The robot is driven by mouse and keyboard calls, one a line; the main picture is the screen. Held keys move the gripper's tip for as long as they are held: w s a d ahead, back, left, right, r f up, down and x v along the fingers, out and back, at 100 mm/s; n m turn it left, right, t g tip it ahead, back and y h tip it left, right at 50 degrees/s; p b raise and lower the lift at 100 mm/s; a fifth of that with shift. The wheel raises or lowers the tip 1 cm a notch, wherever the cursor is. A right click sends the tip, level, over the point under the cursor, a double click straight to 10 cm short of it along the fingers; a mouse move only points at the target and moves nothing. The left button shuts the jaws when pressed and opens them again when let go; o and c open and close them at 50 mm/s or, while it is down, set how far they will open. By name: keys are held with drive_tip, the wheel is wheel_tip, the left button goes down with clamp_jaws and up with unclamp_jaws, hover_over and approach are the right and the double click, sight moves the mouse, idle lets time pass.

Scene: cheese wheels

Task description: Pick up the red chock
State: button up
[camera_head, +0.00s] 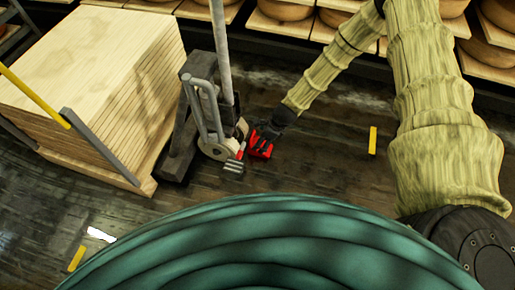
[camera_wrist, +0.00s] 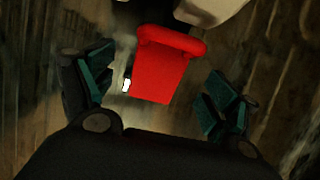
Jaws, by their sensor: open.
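The red chock (camera_head: 261,149) lies on the dark floor beside a wheel at the foot of the grey pallet mover, near the middle of the head view. It also shows in the wrist view (camera_wrist: 163,68), large and red, at the upper middle. My gripper (camera_head: 265,134) is right at the chock in the head view and partly covers it. In the wrist view my gripper (camera_wrist: 158,88) is open, with one dark green finger on each side of the chock and a gap to each. I cannot tell how high the fingertips are above the floor.
The grey pallet mover (camera_head: 204,110) with its upright pole stands close left of my gripper. A stack of wooden boards (camera_head: 95,75) fills the left. Shelves with cheese wheels (camera_head: 290,10) line the back. Yellow marks (camera_head: 373,140) lie on otherwise open floor to the right.

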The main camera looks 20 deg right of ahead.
drive_tip(key=shift+d+b+x, duration=0.2)
drive_tip(key=shift+b+x, duration=1.7)
drive_tip(key=shift+x, duration=1.05)
drive_tip(key=c, duration=1.5)
drive_tip(key=shift+r, duration=0.15)
